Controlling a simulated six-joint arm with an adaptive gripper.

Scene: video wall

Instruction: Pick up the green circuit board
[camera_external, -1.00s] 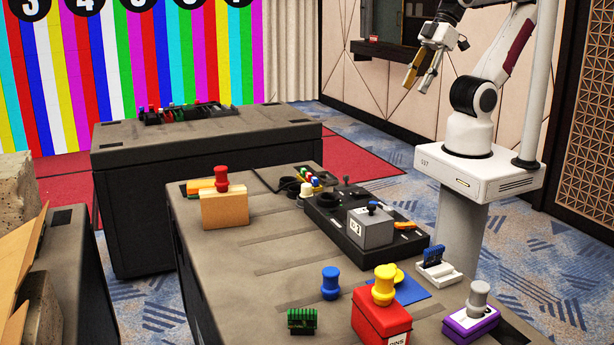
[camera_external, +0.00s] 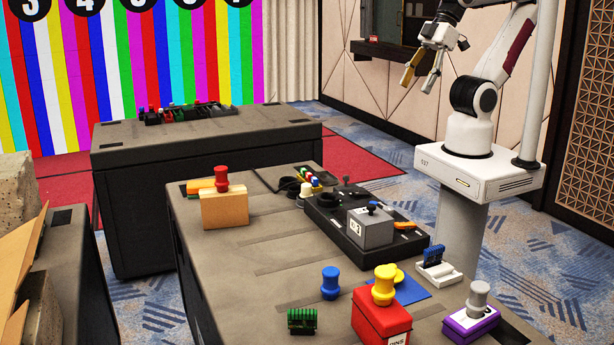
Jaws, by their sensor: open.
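The green circuit board (camera_external: 302,320) stands upright near the front edge of the dark table, with a dark strip along its lower part. It is left of the red box and in front of the blue pin. My gripper (camera_external: 420,82) is in the air at the upper right, well above and behind the table, far from the board. Its fingers point down and left, apart and empty.
A blue pin (camera_external: 330,283), a red box (camera_external: 380,318) with a yellow pin (camera_external: 384,284) and a purple box (camera_external: 470,322) with a grey pin stand near the board. A black control panel (camera_external: 340,215) lies farther back. The table (camera_external: 235,275) left of the board is clear.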

